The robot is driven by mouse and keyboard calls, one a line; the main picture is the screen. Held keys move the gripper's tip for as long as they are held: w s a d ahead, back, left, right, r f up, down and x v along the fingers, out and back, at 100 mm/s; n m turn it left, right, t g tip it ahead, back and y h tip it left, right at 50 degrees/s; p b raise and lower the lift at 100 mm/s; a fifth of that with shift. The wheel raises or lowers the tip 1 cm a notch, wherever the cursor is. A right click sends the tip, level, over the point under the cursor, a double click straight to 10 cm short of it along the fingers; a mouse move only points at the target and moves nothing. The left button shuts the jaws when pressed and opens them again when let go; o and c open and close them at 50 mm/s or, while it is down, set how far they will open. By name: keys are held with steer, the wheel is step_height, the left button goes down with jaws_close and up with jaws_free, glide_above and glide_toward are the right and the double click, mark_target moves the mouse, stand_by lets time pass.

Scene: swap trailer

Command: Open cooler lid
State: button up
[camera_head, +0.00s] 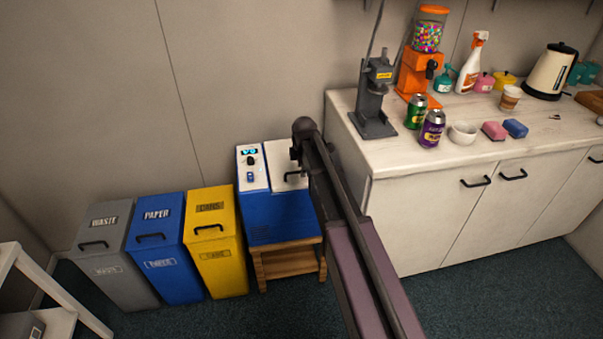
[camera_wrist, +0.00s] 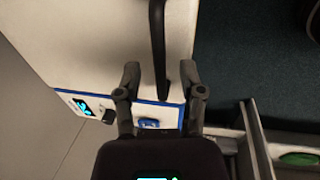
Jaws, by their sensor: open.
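The cooler is a blue box (camera_head: 282,222) with a white top, on a small wooden stand between the yellow bin and the counter. Its white lid (camera_wrist: 95,40) lies flat and looks shut. A black handle (camera_wrist: 157,45) on the lid runs between the two fingers of my gripper (camera_wrist: 160,72) in the wrist view. The fingers are spread, one on each side of the handle, with gaps visible. In the head view the handle (camera_head: 291,174) shows beside my arm, which hides part of the lid. The control panel (camera_head: 251,165) has a lit display and a knob.
Grey (camera_head: 112,250), blue (camera_head: 160,245) and yellow (camera_head: 216,245) bins stand left of the cooler. The white counter (camera_head: 455,165) on the right holds a grey press (camera_head: 374,100), cans, a candy dispenser and a kettle. A wall is behind; open floor lies in front.

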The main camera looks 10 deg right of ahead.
steer(key=shift+f, duration=0.3)
jaws_close()
steer(key=shift+w+r, duration=0.1)
